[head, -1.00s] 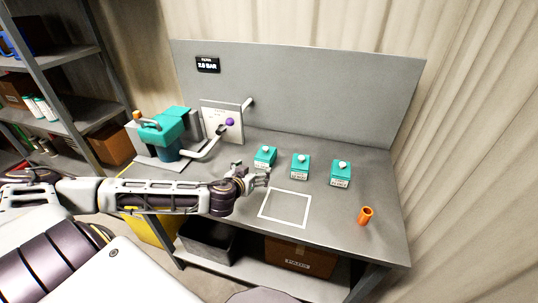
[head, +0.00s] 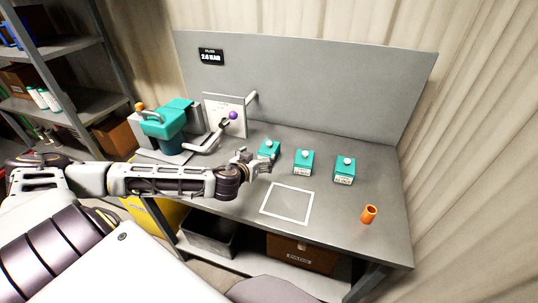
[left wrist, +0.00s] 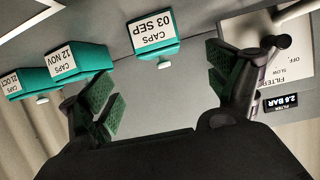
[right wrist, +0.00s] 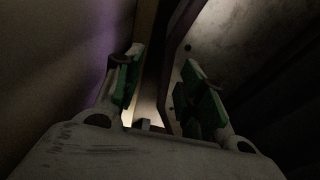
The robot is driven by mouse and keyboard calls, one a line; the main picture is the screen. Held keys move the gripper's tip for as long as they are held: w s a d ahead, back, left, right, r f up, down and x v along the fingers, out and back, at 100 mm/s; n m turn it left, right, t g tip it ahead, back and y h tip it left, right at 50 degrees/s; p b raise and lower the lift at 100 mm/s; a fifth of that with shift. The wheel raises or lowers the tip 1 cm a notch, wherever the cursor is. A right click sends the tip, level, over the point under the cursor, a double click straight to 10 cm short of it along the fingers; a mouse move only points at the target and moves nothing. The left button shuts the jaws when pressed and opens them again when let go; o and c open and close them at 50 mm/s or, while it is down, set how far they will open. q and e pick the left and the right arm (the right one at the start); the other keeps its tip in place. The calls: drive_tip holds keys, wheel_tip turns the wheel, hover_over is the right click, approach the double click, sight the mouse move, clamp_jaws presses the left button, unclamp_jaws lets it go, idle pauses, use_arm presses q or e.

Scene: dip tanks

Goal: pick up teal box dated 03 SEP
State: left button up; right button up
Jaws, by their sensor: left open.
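The teal box dated 03 SEP (left wrist: 155,38) shows its label upside down in the left wrist view, ahead of my open left gripper (left wrist: 162,82) and between the lines of its fingers, not touched. In the head view it is the leftmost of three teal boxes (head: 268,147), and my left gripper (head: 260,163) is just in front, covering its lower part. It has a pale knob on top. The other teal boxes are dated 12 NOV (left wrist: 80,62) and 21 OCT (left wrist: 22,83). My right gripper (right wrist: 160,88) is open and empty in its dark wrist view.
A white square outline (head: 287,203) is on the bench in front of the boxes. An orange cup (head: 369,214) stands at the right. A teal machine (head: 170,125) and a filter panel (head: 215,108) with a purple-knobbed lever are left of the boxes.

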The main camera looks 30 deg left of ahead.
sight(267, 150)
use_arm(q)
drive_tip(key=shift+x, duration=3.75)
drive_tip(key=shift+w, duration=0.1)
drive_tip(key=shift+p+x, duration=0.45)
drive_tip(key=shift+x, duration=2.05)
drive_tip(key=shift+f, duration=0.2)
drive_tip(key=c, duration=1.1)
drive_tip(key=shift+r, duration=0.2)
drive_tip(key=shift+r, duration=4.9)
